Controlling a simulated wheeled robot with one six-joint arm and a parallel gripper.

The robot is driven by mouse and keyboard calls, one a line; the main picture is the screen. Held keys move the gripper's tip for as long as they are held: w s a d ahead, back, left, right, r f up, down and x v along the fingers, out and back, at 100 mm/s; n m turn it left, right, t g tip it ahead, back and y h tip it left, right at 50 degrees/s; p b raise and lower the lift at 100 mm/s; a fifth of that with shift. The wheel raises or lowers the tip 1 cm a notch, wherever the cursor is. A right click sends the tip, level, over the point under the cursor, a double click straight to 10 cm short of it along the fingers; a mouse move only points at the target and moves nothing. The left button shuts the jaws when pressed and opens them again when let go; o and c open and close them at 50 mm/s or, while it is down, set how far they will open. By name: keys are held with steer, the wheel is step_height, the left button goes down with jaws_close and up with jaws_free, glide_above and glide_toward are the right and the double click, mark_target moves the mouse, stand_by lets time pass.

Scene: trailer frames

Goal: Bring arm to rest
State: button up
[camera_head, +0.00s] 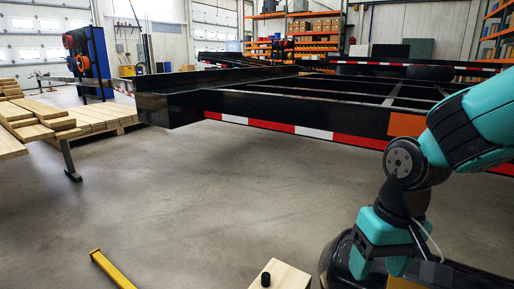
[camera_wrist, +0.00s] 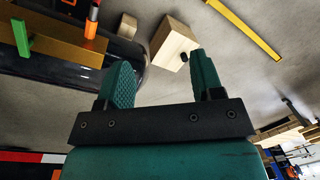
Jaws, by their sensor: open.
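My arm reaches in from the right edge in the head view and bends down at the wrist. My gripper (camera_head: 379,266) hangs low at the right, in front of the trailer frame and above my dark base. In the wrist view, the two teal fingers of my gripper (camera_wrist: 160,62) are spread apart. Nothing is between them. A pale wooden block with a black knob (camera_wrist: 175,44) lies beyond the fingertips. It also shows at the bottom of the head view.
A black trailer frame (camera_head: 270,112) with red and white tape spans the back. Stacked timber (camera_head: 90,117) is at left. A yellow bar (camera_head: 112,268) is at the lower left. Orange shelving (camera_head: 292,30) stands far back. The grey floor between is clear.

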steer(key=s+a+r+n+y, duration=0.35)
steer(key=s+r+n, duration=0.2)
steer(key=s, duration=0.45)
step_height(320, 180, up, 35)
steer(key=s+a+p, duration=0.1)
steer(key=p, duration=3.4)
steer(key=shift+r+h, duration=0.15)
steer(key=shift+h, duration=0.2)
